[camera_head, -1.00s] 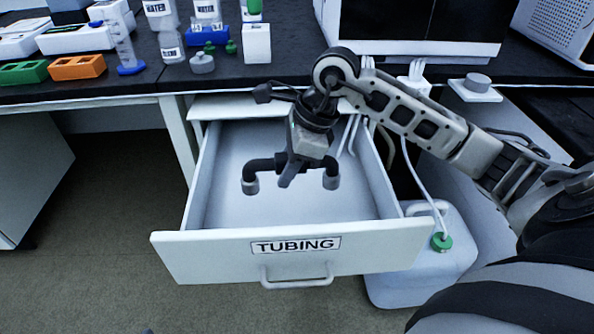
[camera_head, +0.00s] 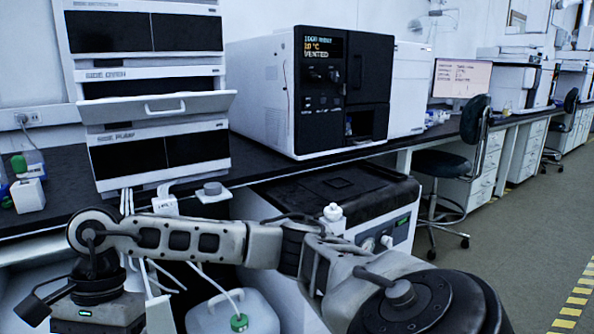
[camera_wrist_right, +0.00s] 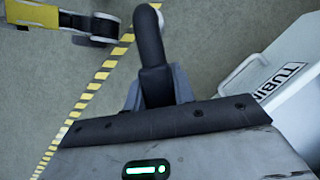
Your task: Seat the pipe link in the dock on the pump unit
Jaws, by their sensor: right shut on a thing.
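In the right wrist view the black pipe link (camera_wrist_right: 150,50) is held between the fingers of my right gripper (camera_wrist_right: 157,92). A pale end of the link shows at the top edge, and the rest is hidden behind the gripper. In the head view only the body of my right gripper shows at the lower left; its fingertips and the link are below the picture. The pump unit (camera_head: 205,147) is the lowest box of the instrument stack at the back left, with dark front panels. I cannot make out the dock. My left gripper is not in view.
A hinged panel or drawer with a handle (camera_head: 190,104) juts out above the pump unit. A large white instrument (camera_head: 270,85) stands right of the stack. A small grey-topped block (camera_head: 212,192) sits at the bench edge. The tubing drawer (camera_wrist_right: 270,85) shows in the wrist view.

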